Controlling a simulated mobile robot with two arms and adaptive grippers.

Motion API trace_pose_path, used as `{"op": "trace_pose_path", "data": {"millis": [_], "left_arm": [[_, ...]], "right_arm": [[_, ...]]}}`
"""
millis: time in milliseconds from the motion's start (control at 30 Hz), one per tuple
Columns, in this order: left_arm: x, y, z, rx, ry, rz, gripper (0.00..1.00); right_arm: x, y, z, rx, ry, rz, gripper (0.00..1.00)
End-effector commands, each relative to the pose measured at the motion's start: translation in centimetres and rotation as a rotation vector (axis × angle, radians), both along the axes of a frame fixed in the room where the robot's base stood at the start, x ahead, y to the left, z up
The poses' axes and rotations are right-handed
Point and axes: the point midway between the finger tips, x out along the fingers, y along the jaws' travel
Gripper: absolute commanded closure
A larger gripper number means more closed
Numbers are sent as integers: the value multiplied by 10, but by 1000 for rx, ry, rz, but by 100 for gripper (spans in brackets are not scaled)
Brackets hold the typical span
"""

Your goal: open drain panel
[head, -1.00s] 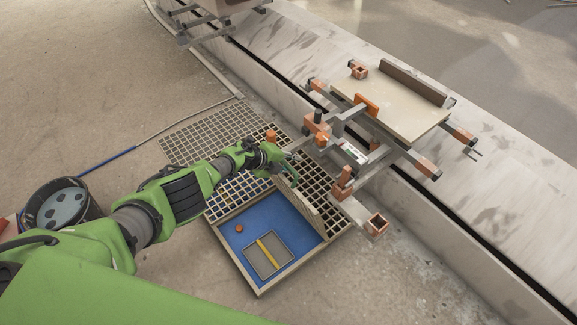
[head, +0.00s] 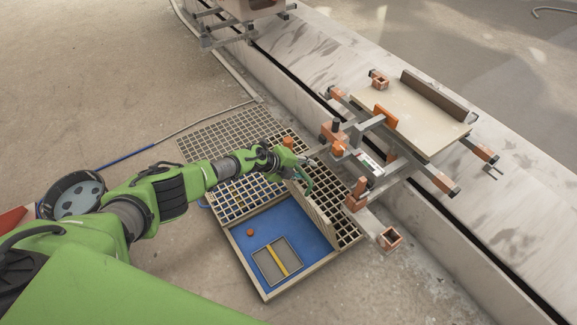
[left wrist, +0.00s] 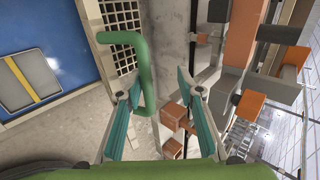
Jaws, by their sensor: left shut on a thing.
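The drain panel (head: 317,212) stands raised, seen nearly edge-on, along the right side of an open blue-floored pit (head: 297,222). A green bar handle (left wrist: 143,68) shows in the left wrist view, and its curve also shows in the head view (head: 308,187). My left gripper (head: 301,173) is at the panel's upper far end. The exact finger contact is hard to see. My right gripper is out of view.
In the pit lie a grey plate with a yellow bar (head: 277,261) and a small orange piece (head: 250,232). Grating (head: 225,130) surrounds the far side. A carriage with a board (head: 412,118) stands close on the right by the concrete track. A black bucket (head: 72,197) stands left.

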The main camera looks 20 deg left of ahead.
Motion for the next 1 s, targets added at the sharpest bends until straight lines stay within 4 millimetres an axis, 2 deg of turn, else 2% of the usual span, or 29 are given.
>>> {"op": "trace_pose_path", "data": {"millis": [33,267,700,1000], "left_arm": [[2,-1,11,-9,-12,0,74],[-9,10,27,-7,-15,1,74],[-44,35,57,-3,-6,-1,74],[-54,41,64,-5,-1,1,74]], "right_arm": [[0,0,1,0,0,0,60],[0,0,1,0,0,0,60],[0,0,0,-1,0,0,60],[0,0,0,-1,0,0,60]]}}
